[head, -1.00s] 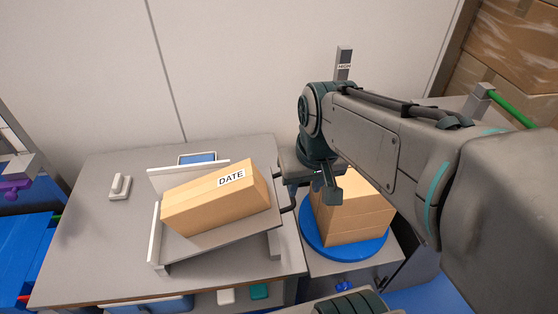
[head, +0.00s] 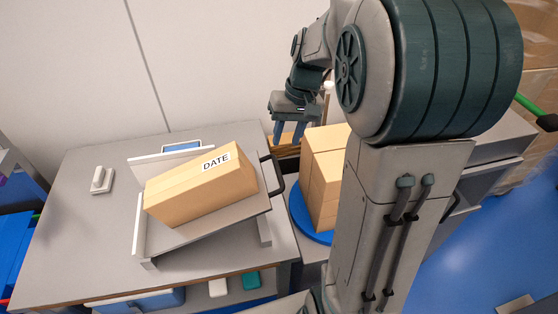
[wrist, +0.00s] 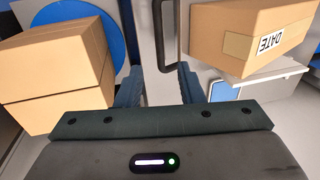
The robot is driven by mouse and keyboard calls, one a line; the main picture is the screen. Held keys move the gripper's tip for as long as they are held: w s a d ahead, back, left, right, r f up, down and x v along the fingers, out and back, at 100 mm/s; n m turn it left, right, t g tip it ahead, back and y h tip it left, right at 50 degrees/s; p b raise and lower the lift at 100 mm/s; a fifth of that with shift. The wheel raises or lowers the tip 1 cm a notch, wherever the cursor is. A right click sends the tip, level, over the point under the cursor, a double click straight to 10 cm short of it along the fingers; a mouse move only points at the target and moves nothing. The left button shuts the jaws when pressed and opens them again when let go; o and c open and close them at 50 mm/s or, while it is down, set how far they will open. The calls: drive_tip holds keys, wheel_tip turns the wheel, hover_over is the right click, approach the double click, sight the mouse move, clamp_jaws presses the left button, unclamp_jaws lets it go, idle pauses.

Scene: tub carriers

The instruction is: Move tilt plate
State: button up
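The tilt plate (head: 205,224) is a grey plate, tilted, with a white raised lip at its left. It stands on the grey table and bears a cardboard box (head: 200,186) labelled DATE. A dark handle (head: 278,176) sticks out at its right edge; it also shows in the wrist view (wrist: 165,35). My gripper (head: 290,132) is above and behind the handle in the head view, its blue fingers pointing down. In the wrist view the fingers (wrist: 157,88) are apart with nothing between them, and the handle lies beyond them.
A cardboard box (head: 325,175) stands on a blue round disc (head: 303,222) right of the table, close to my gripper. A small white block (head: 102,180) sits at the table's (head: 90,235) left. A wall rises behind. My arm hides much of the right side.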

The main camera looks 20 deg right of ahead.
sight(278, 167)
drive_tip(key=x, duration=0.9)
clamp_jaws()
